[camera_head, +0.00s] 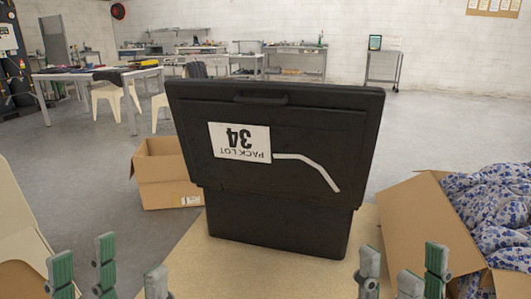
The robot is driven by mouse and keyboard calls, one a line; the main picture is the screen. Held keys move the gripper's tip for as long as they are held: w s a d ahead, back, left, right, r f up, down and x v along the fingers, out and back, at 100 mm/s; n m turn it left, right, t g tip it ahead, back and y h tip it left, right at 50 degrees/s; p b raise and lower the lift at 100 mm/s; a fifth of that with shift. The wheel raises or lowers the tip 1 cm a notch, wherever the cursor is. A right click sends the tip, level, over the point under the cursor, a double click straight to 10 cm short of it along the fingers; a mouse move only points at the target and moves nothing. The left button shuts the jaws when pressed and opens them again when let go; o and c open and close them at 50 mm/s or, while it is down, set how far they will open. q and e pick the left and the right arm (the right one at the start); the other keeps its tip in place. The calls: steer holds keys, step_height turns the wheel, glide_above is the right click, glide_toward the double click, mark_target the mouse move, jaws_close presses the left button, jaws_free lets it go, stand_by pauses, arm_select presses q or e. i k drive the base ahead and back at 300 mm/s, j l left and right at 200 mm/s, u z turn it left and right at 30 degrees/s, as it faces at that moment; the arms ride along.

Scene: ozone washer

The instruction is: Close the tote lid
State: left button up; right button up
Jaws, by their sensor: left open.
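The black tote (280,230) stands on a tan tabletop (250,280) in the middle of the head view. Its black lid (300,110) is raised, with its broad face towards me. The lid carries a handle, an upside-down "PACK LOT 34" label (238,142) and a pale curved strip. The lid hides the tote's opening. My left gripper (117,276) is at the bottom left, open and empty, its green-padded fingers apart. My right gripper (396,277) is at the bottom right, its fingers apart and empty. Neither gripper touches the tote or lid.
An open cardboard box (165,180) stands behind the tote's left side. Another cardboard box (405,220) at the right holds blue-patterned wrapped material (495,215). A pale panel (18,225) stands at the left edge. The tabletop in front of the tote is clear.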

mark_target(314, 142)
steer(key=j+z, duration=0.15)
steer(key=z, duration=0.35)
steer(key=j+z, duration=0.2)
steer(key=z, duration=0.25)
steer(key=j+z, duration=0.2)
steer(key=z, duration=0.3)
